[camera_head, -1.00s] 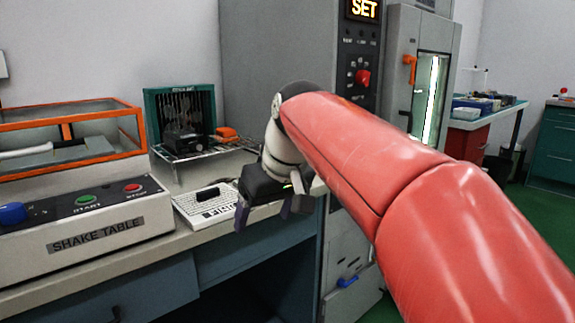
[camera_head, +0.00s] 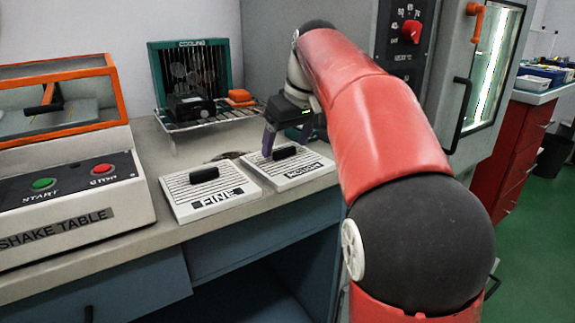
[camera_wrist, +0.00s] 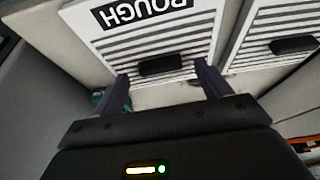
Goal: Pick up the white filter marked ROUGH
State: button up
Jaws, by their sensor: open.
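The white filter marked ROUGH (camera_head: 305,175) lies flat on the bench in the head view, a ribbed plate with a black handle (camera_head: 285,152). Its label reads upside down in the wrist view, where the plate (camera_wrist: 205,28) fills the upper middle. My gripper (camera_head: 287,140) is over the far side of this filter, pointing down. In the wrist view my gripper (camera_wrist: 162,72) is open and empty, one finger towards each end of the black handle (camera_wrist: 160,64). I cannot tell how high the fingertips are above the plate.
A similar white filter marked FINE (camera_head: 208,205) lies close on the left. A shake table (camera_head: 65,195) stands further left. A wire cooling rack (camera_head: 205,115) with a black part and an orange part is behind. A tall grey cabinet (camera_head: 425,60) stands at the right.

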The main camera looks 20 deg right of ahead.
jog(key=shift+w+a+f, duration=0.15)
jog(key=shift+w+f, duration=0.05)
jog(key=shift+f, duration=0.45)
jog(key=c, duration=1.1)
jog(key=shift+r, duration=0.1)
